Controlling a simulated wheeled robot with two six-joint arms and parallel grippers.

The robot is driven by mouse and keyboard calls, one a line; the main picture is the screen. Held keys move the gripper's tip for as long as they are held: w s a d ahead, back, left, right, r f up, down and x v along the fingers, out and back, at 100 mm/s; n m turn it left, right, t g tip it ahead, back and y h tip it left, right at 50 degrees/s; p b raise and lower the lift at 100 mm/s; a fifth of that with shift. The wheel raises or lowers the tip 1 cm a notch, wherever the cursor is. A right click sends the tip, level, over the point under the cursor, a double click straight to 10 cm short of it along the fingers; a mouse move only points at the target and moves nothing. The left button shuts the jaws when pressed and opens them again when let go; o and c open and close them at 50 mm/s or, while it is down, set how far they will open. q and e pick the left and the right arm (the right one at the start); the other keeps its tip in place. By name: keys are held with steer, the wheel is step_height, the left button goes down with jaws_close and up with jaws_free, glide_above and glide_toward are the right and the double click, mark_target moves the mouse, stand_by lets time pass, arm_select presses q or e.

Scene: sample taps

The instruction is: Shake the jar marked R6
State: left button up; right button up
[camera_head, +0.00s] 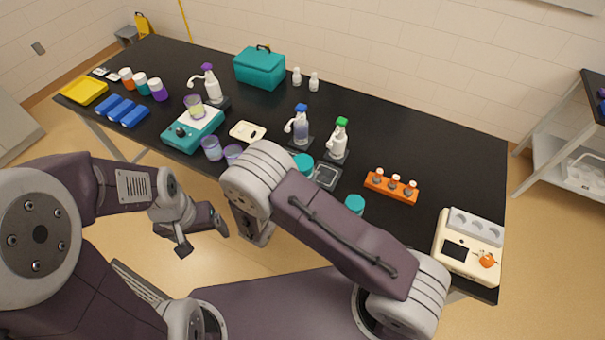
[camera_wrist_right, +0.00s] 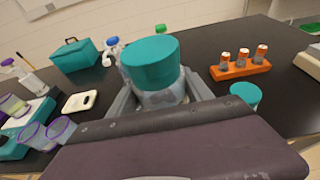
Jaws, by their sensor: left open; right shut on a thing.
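My right gripper (camera_wrist_right: 158,97) is shut on a clear jar with a teal lid (camera_wrist_right: 152,62), held upright in the right wrist view. No R6 mark is readable on it. A second teal-lidded jar (camera_wrist_right: 245,93) stands to its right near the table's front edge; its lid also shows in the head view (camera_head: 355,204). Another teal lid (camera_head: 303,163) shows beside my right arm in the head view; I cannot tell whether it is the held jar's. My right fingers are hidden there. My left gripper (camera_head: 203,238) is open and empty, in front of the table.
On the black table (camera_head: 430,140) are an orange rack of vials (camera_head: 392,187), a cream device (camera_head: 468,248), pump bottles (camera_head: 301,125), a teal box (camera_head: 260,67), a teal scale (camera_head: 194,130) and purple-rimmed cups (camera_head: 212,148). The back right of the table is clear.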

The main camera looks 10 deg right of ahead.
mark_target(302, 162)
step_height(302, 162, up, 5)
steer(key=shift+w, duration=0.15)
steer(key=shift+f, duration=0.3)
steer(key=f, duration=0.4)
steer(key=shift+s+d+f, duration=0.2)
steer(key=shift+s+f, duration=0.1)
steer(key=shift+s, duration=0.05)
steer(key=shift+w+a+r, duration=0.1)
steer(key=shift+r, duration=0.2)
steer(key=r, duration=0.4)
steer(key=shift+w+a+r, duration=0.15)
steer(key=shift+w+r, duration=0.05)
steer(key=f, duration=0.4)
steer(key=shift+s+f, duration=0.2)
steer(key=shift+f, duration=0.2)
steer(key=r, duration=0.4)
steer(key=shift+w+r, duration=0.2)
steer(key=shift+r, duration=0.2)
steer(key=f, duration=0.4)
steer(key=shift+s+d+f, duration=0.2)
steer(key=shift+s+f, duration=0.05)
steer(key=shift+f, duration=0.1)
steer(key=r, duration=0.4)
steer(key=shift+w+a+r, duration=0.15)
steer(key=shift+w+r, duration=0.1)
steer(key=shift+r, duration=0.15)
steer(key=f, duration=0.4)
steer(key=shift+s+f, duration=0.2)
steer(key=shift+f, duration=0.3)
steer(key=shift+w, duration=0.1)
